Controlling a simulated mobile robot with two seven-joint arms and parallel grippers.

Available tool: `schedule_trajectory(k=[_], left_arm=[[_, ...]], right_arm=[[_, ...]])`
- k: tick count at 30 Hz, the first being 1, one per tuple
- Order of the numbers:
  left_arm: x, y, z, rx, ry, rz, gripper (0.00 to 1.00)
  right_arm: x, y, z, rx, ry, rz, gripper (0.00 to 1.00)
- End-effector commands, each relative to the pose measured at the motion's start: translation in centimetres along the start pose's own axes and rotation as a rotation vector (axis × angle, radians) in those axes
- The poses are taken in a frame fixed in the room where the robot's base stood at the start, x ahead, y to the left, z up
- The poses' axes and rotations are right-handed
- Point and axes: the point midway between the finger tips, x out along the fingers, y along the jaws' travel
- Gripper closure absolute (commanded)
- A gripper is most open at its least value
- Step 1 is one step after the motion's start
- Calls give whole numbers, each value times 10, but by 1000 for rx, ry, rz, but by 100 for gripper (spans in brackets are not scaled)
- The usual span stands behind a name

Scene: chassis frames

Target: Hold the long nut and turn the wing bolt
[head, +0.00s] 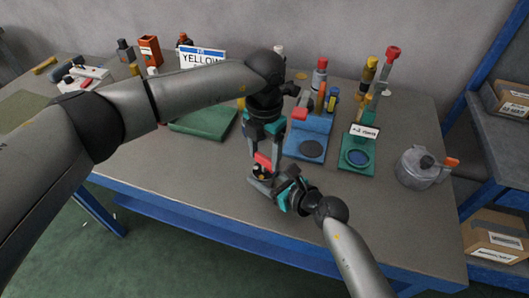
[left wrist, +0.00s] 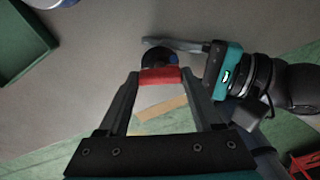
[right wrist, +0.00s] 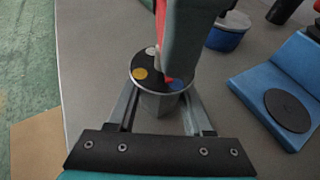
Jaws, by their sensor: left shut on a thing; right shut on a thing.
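The red wing bolt (head: 264,160) stands upright near the table's front edge, and its red wing (left wrist: 160,76) lies between my left fingertips. My left gripper (left wrist: 160,80) is shut on that wing from above. Under the wing is a black disc (right wrist: 146,68) with yellow, white and blue dots. Below the disc, the grey, faceted long nut (right wrist: 157,104) is between my right fingers. My right gripper (right wrist: 158,100) is shut on it from the side. The nut is mostly hidden in the head view, and the bolt's thread is not visible.
Behind the grippers stand a blue fixture (head: 310,148) and a green fixture (head: 357,165), both with round pads. A green tray (head: 203,122) and a sign reading YELLOW (head: 203,57) are further back. A metal pot (head: 415,170) stands right. The front table strip is clear.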

Motion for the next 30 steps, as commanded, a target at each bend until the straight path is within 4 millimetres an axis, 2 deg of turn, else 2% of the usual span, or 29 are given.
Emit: schedule_trajectory(k=[30], left_arm=[[-3, -1, 1, 944, -4, -1, 89]], right_arm=[[-1, -1, -5, 2, 11, -2, 100]])
